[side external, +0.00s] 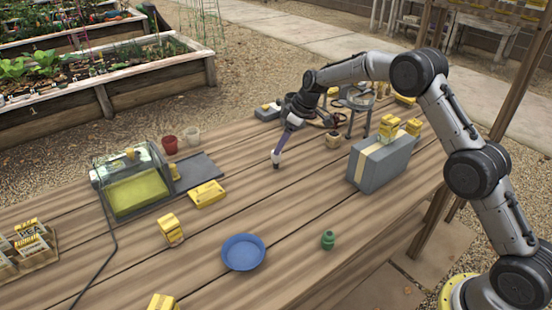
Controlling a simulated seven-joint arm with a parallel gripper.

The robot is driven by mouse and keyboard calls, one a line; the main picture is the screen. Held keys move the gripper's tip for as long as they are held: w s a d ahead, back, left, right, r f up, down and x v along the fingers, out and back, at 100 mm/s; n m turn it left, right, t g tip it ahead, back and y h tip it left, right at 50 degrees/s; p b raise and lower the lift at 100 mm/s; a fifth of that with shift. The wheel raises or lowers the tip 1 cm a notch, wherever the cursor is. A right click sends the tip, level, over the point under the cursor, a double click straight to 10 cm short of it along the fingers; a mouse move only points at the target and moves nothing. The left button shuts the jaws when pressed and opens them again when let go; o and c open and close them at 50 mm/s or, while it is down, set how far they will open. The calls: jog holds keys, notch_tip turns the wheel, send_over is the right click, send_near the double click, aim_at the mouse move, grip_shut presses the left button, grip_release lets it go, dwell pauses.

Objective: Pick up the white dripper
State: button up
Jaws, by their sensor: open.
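A pale, shallow round piece (360,97) sits on a dark three-legged stand at the far right of the table; it may be the white dripper, but it is too small to be sure. A small off-white cup (192,136) stands beside a dark red cup (169,144) at the back left. My gripper (277,160) points down over the middle of the table, left of the stand and apart from both pale things. It is open, with nothing visible between its fingers; their gap is hard to see from this side.
A grey case (381,163) with yellow items on top stands right of my gripper. A clear-lidded box (134,184) stands at left. A small pot (333,140) is near the stand. The table's middle is clear.

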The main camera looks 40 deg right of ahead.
aim_at(276, 160)
jog(key=shift+x, duration=3.2)
jog(key=shift+d, duration=0.15)
jog(key=shift+c, duration=0.3)
grip_shut()
